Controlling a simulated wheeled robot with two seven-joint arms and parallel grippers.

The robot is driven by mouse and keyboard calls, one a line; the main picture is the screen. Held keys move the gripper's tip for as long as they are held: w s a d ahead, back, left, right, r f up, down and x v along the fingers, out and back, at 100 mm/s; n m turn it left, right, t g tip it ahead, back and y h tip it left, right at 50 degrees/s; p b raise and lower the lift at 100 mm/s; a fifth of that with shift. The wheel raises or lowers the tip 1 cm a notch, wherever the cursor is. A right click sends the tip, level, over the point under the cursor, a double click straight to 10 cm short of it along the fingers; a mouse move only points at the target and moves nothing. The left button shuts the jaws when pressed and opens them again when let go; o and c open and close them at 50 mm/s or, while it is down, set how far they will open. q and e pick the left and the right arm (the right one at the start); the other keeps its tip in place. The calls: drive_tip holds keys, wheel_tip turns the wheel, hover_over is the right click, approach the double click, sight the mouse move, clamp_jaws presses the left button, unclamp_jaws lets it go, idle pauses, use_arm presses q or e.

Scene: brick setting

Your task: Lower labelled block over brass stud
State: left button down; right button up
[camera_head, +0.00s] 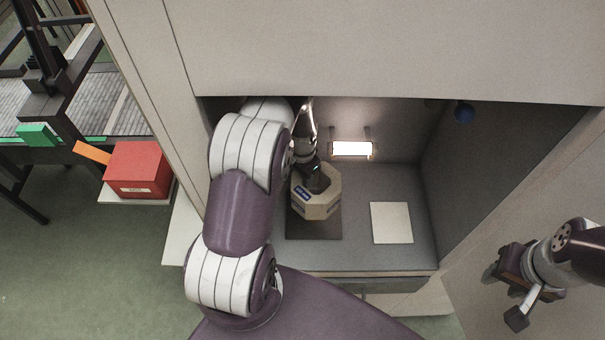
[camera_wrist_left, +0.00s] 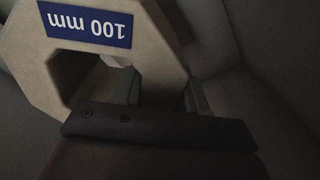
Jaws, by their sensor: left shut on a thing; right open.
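The labelled block (camera_head: 322,209) is a beige, eight-sided block with a blue label; in the left wrist view the block (camera_wrist_left: 38,62) shows "100 mm" upside down. My left gripper (camera_head: 317,180) is shut on it inside the grey cabinet recess. The block appears over a dark square plate (camera_head: 314,230); I cannot tell whether it touches it. The brass stud cannot be made out in either view. Something pale shows through the block's opening in the left wrist view. My right gripper (camera_head: 515,291) is open and empty, outside the recess at the lower right.
A cream square plate (camera_head: 391,222) lies on the recess floor (camera_head: 360,255), right of the block. A red box (camera_head: 138,169) stands outside, left.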

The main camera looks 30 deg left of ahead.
use_arm(q)
drive_tip(key=shift+w+a+f, duration=0.15)
drive_tip(key=shift+w+f, duration=0.05)
drive_tip(key=shift+f, duration=0.05)
wheel_tip(320, 180, down, 5)
drive_tip(key=b, duration=0.5)
drive_tip(key=shift+f, duration=0.25)
drive_tip(key=shift+w+a, duration=0.1)
drive_tip(key=shift+f+b, duration=1.95)
drive_tip(key=shift+b, duration=0.2)
drive_tip(key=c, duration=0.5)
unclamp_jaws()
drive_tip(key=shift+s, duration=0.2)
